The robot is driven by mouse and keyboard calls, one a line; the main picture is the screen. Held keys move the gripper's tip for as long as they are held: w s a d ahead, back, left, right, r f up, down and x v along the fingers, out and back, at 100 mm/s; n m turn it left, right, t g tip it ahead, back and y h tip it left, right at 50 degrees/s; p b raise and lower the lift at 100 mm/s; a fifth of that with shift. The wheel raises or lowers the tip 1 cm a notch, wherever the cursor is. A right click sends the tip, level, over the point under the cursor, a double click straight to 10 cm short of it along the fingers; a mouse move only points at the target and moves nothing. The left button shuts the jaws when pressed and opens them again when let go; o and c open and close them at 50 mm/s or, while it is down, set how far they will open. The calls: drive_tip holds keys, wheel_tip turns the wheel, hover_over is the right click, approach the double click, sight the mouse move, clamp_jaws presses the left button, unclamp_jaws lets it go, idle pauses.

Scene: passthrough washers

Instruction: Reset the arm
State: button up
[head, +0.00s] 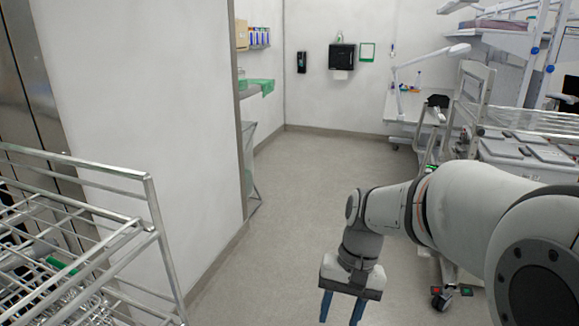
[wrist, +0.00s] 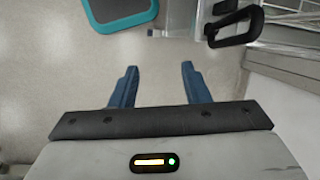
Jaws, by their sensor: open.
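My gripper (head: 340,308) hangs from my arm at the lower middle of the head view, pointing down over the grey floor. Its two blue fingers stand apart with nothing between them. The wrist view also shows the gripper (wrist: 158,85) with both blue fingers spread and bare floor between them. The lower ends of the fingers are close to the bottom edge of the head view.
A metal wire rack (head: 150,195) stands at the left by a white wall. A cart with grey lids (head: 520,150) stands at the right behind my arm. A teal-edged object (wrist: 118,12) and a black handle (wrist: 235,27) show in the wrist view. The middle floor (head: 310,165) is clear.

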drive_tip(key=s+d+r+n+t+h, duration=0.1)
drive_tip(key=s+d+r+t+h, duration=0.1)
drive_tip(key=s+d+t, duration=0.3)
drive_tip(key=shift+s+d+r+n+t, duration=0.3)
drive_tip(key=shift+s+d+n, duration=0.1)
drive_tip(key=shift+s, duration=0.4)
